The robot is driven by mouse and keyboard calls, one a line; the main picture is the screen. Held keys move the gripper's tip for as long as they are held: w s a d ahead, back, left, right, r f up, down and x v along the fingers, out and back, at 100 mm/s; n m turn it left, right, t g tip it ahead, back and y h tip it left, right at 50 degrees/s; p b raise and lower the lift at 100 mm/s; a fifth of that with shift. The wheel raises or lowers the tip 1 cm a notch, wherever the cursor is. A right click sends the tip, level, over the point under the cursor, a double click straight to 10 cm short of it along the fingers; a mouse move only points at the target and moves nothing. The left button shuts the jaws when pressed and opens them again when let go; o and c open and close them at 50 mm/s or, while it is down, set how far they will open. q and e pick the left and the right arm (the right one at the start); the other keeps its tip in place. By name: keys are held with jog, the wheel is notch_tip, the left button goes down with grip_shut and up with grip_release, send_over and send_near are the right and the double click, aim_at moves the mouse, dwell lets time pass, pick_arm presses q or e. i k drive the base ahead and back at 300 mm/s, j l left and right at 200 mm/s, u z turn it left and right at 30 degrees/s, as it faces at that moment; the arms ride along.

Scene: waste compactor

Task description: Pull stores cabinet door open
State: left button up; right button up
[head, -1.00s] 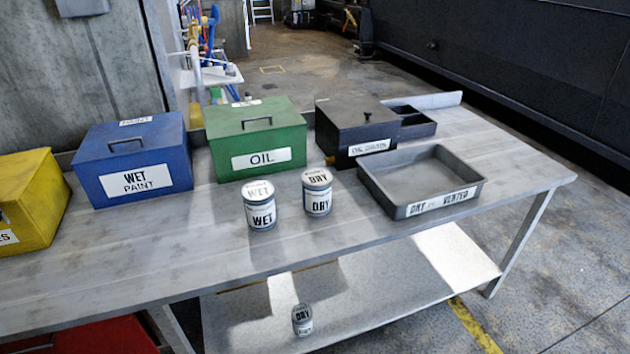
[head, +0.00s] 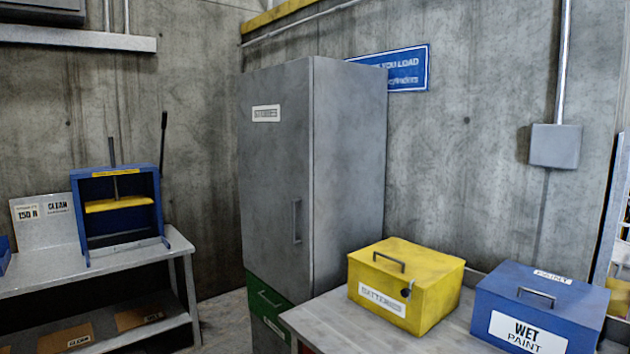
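The stores cabinet (head: 350,170) is a tall grey metal locker against the concrete wall, in the middle of the head view. Its door (head: 275,185) faces front-left, carries a white label near the top and looks shut. Neither of my grippers shows in the head view.
A green box (head: 268,315) stands low at the cabinet's foot, partly in front of its lower part. A table (head: 330,320) with a yellow box (head: 405,285) and a blue WET PAINT box (head: 540,308) fills the lower right. A bench (head: 130,257) with a blue press (head: 118,212) stands at left.

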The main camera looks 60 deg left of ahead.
aim_at(274, 102)
jog(key=u, duration=2.35)
